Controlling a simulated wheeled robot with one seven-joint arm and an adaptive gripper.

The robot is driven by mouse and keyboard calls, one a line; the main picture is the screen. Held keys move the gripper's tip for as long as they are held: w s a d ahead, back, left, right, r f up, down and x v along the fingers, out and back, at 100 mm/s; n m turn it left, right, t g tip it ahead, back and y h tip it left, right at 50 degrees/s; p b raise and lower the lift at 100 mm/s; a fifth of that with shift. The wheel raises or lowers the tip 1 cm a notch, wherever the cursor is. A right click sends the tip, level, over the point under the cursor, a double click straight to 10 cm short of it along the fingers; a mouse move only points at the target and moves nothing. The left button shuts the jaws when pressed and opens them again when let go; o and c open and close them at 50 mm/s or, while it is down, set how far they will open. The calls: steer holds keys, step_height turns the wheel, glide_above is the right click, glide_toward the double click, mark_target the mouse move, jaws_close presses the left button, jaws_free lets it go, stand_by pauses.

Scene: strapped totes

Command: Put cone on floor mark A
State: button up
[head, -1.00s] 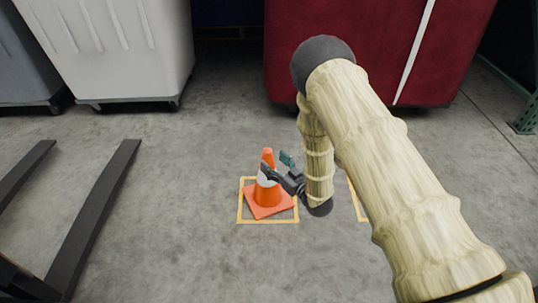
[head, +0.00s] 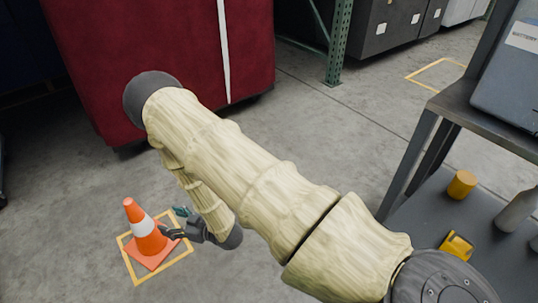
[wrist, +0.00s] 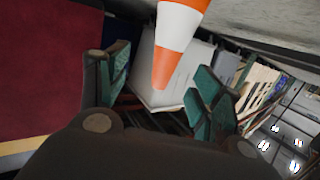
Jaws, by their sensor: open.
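The orange cone (head: 146,238) with a white band stands upright on its square base in the head view. Its base lies inside a yellow square outline on the floor (head: 184,256); no letter is readable on the mark. My gripper (head: 171,222) is just right of the cone's body, with its green-padded fingers spread. In the wrist view, the cone (wrist: 178,28) shows between and beyond the open fingers, its narrow end pointing down in the picture. The fingers do not appear shut on it.
A dark red tote (head: 170,50) with a white strap stands behind my arm. A metal shelf cart (head: 470,225) with a yellow cylinder (head: 461,184) is at the right. A green rack post (head: 338,45) stands at the back. Another yellow floor outline (head: 436,73) lies far right, empty.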

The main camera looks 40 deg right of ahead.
steer(key=s+d+f+m+g+h, duration=0.25)
steer(key=s+d+f, duration=0.25)
steer(key=s, duration=0.4)
steer(key=s+d+f+m+g+h, duration=0.2)
steer(key=s+d+f+g+h, duration=0.25)
steer(key=s, duration=0.45)
steer(key=s+d+m+g+h, duration=0.1)
steer(key=s+g, duration=0.5)
steer(key=s, duration=1.6)
steer(key=shift+d+m+g+h, duration=0.3)
steer(key=shift+d+m, duration=0.25)
steer(key=shift+d, duration=0.6)
step_height(320, 180, up, 43)
steer(key=p, duration=4.3)
steer(key=shift+r+p, duration=0.2)
steer(key=shift+p, duration=0.1)
